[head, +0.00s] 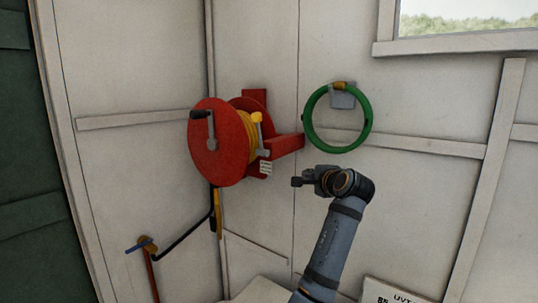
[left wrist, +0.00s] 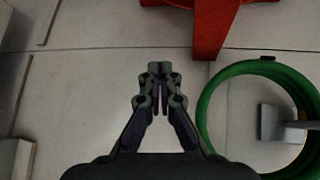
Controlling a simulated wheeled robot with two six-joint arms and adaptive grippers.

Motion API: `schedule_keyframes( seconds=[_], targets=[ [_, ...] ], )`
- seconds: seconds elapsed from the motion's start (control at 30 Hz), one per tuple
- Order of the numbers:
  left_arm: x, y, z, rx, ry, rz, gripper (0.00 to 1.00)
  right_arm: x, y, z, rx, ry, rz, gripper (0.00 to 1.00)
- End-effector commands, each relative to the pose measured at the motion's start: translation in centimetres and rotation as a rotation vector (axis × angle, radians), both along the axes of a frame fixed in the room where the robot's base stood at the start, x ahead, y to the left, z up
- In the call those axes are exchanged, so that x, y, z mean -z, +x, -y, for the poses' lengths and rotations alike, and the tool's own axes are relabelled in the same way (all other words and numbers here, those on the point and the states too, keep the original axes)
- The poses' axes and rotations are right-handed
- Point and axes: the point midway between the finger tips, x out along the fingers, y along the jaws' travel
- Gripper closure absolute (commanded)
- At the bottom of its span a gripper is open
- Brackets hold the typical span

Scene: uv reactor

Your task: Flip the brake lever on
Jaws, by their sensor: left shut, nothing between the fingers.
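A red hose reel (head: 222,158) is mounted on the wall, with yellow hose wound on its drum. A small grey lever with a yellow knob (head: 257,117) stands upright at the reel's right side; I take it for the brake lever. My left gripper (head: 297,182) is shut and empty, below and to the right of the lever and apart from it. In the left wrist view the closed fingertips (left wrist: 159,68) are in front of bare wall. The reel's red bracket (left wrist: 212,25) shows at the top there; the lever does not show. My right gripper is out of view.
A green hose ring (head: 368,125) hangs on a grey wall hook, right of the reel; it also shows in the left wrist view (left wrist: 207,105). A crank handle (head: 211,128) sits on the reel's face. A blue-handled valve (head: 140,246) is low at left.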

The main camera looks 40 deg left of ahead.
Motion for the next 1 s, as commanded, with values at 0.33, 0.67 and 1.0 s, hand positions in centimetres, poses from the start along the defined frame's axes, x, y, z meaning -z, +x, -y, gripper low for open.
schedule_keyframes(
  seconds=[0.33,0.67,1.0],
  targets=[
    [-16.7,-5.9,-1.1,-0.156,0.160,0.006,1.00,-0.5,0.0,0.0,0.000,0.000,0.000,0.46],
    [-16.9,-5.9,-1.3,-0.159,0.162,0.007,1.00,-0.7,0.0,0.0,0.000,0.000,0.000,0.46],
    [-17.1,-3.8,-6.4,-0.162,0.163,0.004,1.00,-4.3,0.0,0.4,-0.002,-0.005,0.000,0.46]
  ],
)
